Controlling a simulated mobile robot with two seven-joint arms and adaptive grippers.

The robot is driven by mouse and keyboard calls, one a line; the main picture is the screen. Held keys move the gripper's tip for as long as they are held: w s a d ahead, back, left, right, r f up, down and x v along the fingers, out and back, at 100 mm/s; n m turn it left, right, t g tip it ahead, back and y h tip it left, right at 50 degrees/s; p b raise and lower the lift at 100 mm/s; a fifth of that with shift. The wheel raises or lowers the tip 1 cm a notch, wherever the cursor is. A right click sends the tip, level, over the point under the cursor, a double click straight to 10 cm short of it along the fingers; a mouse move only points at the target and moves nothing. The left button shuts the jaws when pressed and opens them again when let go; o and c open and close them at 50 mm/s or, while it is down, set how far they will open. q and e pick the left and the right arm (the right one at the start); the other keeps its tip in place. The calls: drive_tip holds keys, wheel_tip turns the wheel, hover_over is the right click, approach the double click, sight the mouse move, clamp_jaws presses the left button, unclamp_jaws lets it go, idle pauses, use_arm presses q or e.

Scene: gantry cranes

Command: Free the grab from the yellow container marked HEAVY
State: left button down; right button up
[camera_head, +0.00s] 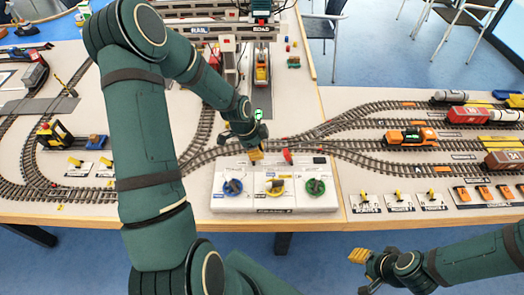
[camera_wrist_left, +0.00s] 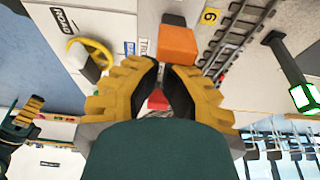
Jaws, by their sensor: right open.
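I cannot clearly pick out the grab or a HEAVY marking; the crane (camera_head: 200,30) with RAIL and ROAD signs stands at the top of the head view. A small yellow and orange vehicle or load (camera_head: 261,72) is in its road lane. My left gripper (camera_head: 256,155) is low over the back edge of the white control panel (camera_head: 243,208), left of a red lever (camera_head: 287,157). In the left wrist view its yellow fingertips (camera_wrist_left: 162,64) are close together, with an orange block (camera_wrist_left: 178,46) just beyond; whether they grip anything is unclear. My right gripper (camera_head: 362,257) is open and empty in front of the table.
A green-lit signal (camera_head: 258,114) stands behind my left gripper. Tracks with an orange locomotive (camera_head: 410,136) and red wagons (camera_head: 468,115) fill the right side.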

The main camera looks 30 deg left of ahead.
use_arm(q)
drive_tip(key=shift+s+a, duration=0.15)
drive_tip(key=shift+a, duration=0.05)
drive_tip(key=shift+r, duration=0.15)
use_arm(e)
drive_tip(key=shift+r, duration=0.15)
use_arm(q)
drive_tip(key=shift+r+p, duration=0.6)
drive_tip(key=shift+r, duration=0.1)
use_arm(e)
drive_tip(key=shift+r, duration=0.5)
